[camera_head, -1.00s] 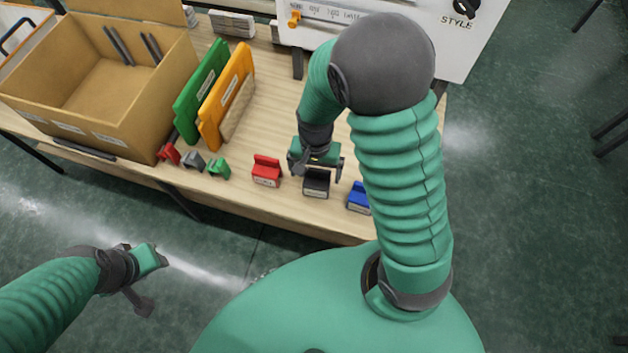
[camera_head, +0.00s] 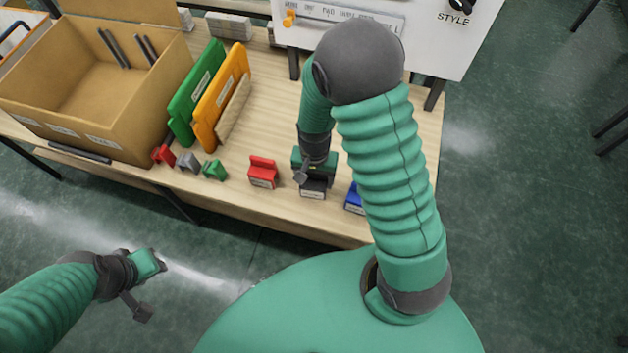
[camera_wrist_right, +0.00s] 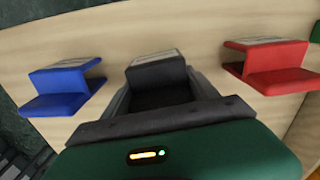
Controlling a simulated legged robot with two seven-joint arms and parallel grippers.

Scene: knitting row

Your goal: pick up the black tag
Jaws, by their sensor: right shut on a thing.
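The black tag (camera_head: 312,189) stands near the front edge of the table, between a red tag (camera_head: 263,172) and a blue tag (camera_head: 354,199). My right gripper (camera_head: 314,180) is down at the black tag and shut on it. In the right wrist view the black tag (camera_wrist_right: 158,73) sits between the two dark fingers, and it appears to be still at table level beside the blue tag (camera_wrist_right: 62,87) and the red tag (camera_wrist_right: 267,67). My left gripper (camera_head: 150,285) hangs over the floor at lower left, away from the table; its jaw opening is unclear.
A cardboard box (camera_head: 150,125) stands at the table's left. Green (camera_head: 196,92) and orange (camera_head: 221,98) folders stand beside it. Small red, grey and green pieces (camera_head: 188,161) lie in front. A white machine panel (camera_head: 440,45) is at the back. Bare wood (camera_head: 270,115) lies mid-table.

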